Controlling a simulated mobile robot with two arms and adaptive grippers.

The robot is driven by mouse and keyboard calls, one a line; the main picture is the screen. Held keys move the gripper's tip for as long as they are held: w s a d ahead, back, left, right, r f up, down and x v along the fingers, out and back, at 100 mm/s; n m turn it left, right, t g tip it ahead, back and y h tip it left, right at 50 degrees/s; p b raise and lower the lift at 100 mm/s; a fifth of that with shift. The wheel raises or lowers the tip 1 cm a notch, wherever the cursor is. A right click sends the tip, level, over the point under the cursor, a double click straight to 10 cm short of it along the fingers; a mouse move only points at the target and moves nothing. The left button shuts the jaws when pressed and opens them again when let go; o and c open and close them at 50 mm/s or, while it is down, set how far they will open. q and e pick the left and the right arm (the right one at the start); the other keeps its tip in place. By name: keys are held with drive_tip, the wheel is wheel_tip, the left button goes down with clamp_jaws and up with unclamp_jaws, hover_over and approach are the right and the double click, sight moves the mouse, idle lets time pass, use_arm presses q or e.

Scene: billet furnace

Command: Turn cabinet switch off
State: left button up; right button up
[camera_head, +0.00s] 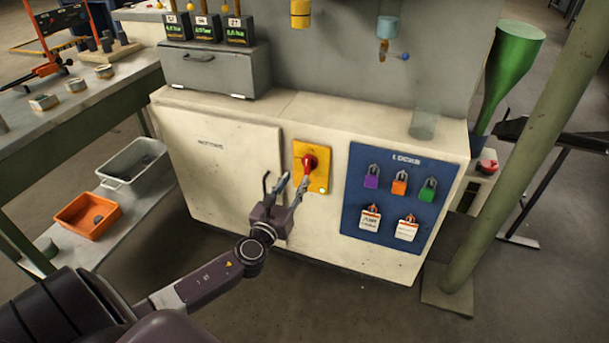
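The cabinet switch is a red rotary knob (309,163) on a yellow plate (319,181) on the front of a cream cabinet (215,195). A small pale light shows at the plate's lower part. My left gripper (288,182) is in front of the cabinet, just left of and below the knob. Its fingers are spread apart with nothing seen between them. One finger overlaps the plate's left edge near the knob; I cannot tell if it touches. The knob's exact angle is hard to read. My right gripper is not in view.
A blue lock board (352,215) with several padlocks and tags is right of the switch. An orange bin (87,216) and grey bin (133,163) sit left. A green post (520,150) stands right.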

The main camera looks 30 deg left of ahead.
sight(306, 161)
use_arm(q)
drive_tip(key=x, duration=0.4)
drive_tip(key=r+x, duration=0.1)
drive_tip(key=x, duration=0.1)
drive_tip(key=shift+w+d+b, duration=0.1)
drive_tip(key=shift+w+b, duration=0.05)
drive_tip(key=shift+b, duration=0.25)
drive_tip(key=shift+w+f+m, duration=0.1)
drive_tip(key=shift+w+m, duration=0.2)
drive_tip(key=shift+w, duration=0.55)
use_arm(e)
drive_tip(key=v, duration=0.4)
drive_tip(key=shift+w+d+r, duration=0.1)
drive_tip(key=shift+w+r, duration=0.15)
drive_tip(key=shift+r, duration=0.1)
use_arm(q)
clamp_jaws()
